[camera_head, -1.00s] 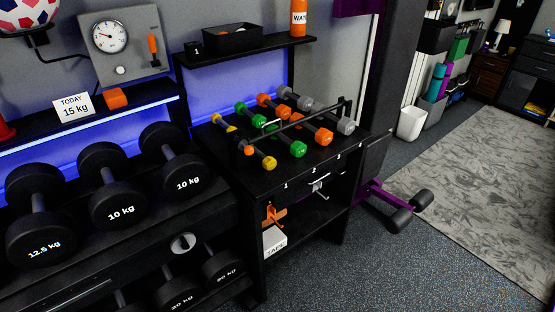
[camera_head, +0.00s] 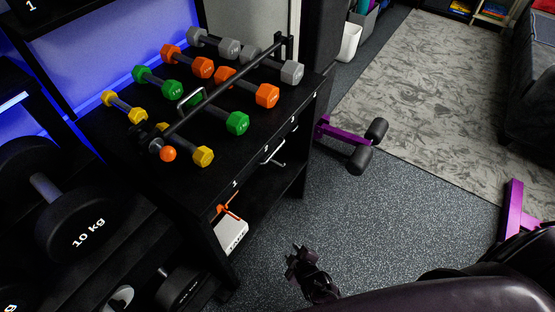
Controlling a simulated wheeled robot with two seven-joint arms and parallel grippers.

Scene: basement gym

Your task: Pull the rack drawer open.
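The black rack (camera_head: 150,177) stands left of centre with colored dumbbells on its top. Numbers run along its front edge. A light metal handle (camera_head: 273,152) sticks out from the front below the number 2, where the dark drawer front is hard to make out. I cannot see any gap showing the drawer open. My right gripper (camera_head: 297,262) is low in the picture, over the floor in front of the rack and apart from the handle. It is dark and small, and its finger gap cannot be made out. My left gripper is not in view.
A white TAPE box (camera_head: 231,233) and an orange item (camera_head: 224,206) sit on the lower shelf. A purple padded stand (camera_head: 340,137) is right of the rack. Floor in front is clear.

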